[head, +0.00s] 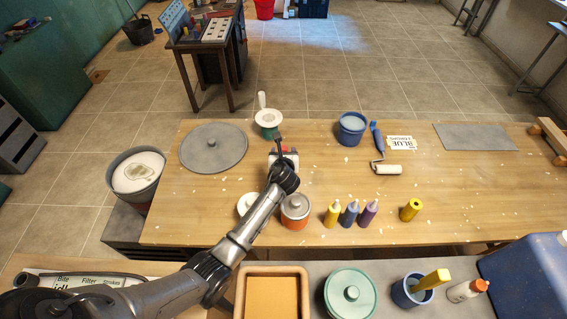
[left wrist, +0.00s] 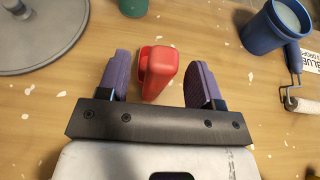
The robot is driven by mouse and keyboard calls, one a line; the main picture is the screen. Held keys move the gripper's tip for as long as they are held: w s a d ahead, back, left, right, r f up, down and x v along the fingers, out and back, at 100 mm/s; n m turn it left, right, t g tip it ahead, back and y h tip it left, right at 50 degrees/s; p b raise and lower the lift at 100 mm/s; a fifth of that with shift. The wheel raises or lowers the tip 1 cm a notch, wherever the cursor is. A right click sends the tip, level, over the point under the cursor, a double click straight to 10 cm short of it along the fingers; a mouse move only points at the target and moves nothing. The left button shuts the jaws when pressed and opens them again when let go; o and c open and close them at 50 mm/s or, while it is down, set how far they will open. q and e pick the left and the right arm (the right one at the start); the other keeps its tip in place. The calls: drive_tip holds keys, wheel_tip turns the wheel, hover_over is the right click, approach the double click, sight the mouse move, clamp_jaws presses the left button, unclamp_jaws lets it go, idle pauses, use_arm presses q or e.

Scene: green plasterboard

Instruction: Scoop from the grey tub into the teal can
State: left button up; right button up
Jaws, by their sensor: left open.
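The grey tub (head: 154,192) stands left of the table and holds pale material with a hollow in its top. A small teal can (head: 267,132) stands at the table's back edge, with a white round piece and a pale handle over it. Its side also shows at the top of the left wrist view (left wrist: 133,7). My left gripper (head: 284,153) is over the table, in front of the teal can. Its purple fingers (left wrist: 156,80) are open on either side of a red object (left wrist: 158,75), with gaps on both sides. My right gripper is out of view.
A grey round lid (head: 213,148) lies left of the teal can. A blue mug (head: 351,128) and a paint roller (head: 387,168) are to the right. An orange jar (head: 295,213) and several bottles (head: 350,212) stand near the front edge. The table's right middle is mostly clear.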

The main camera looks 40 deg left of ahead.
use_arm(q)
drive_tip(key=shift+b+x, duration=0.3)
drive_tip(key=shift+x, duration=1.25)
drive_tip(key=shift+d, duration=0.1)
clamp_jaws()
drive_tip(key=shift+r, duration=0.1)
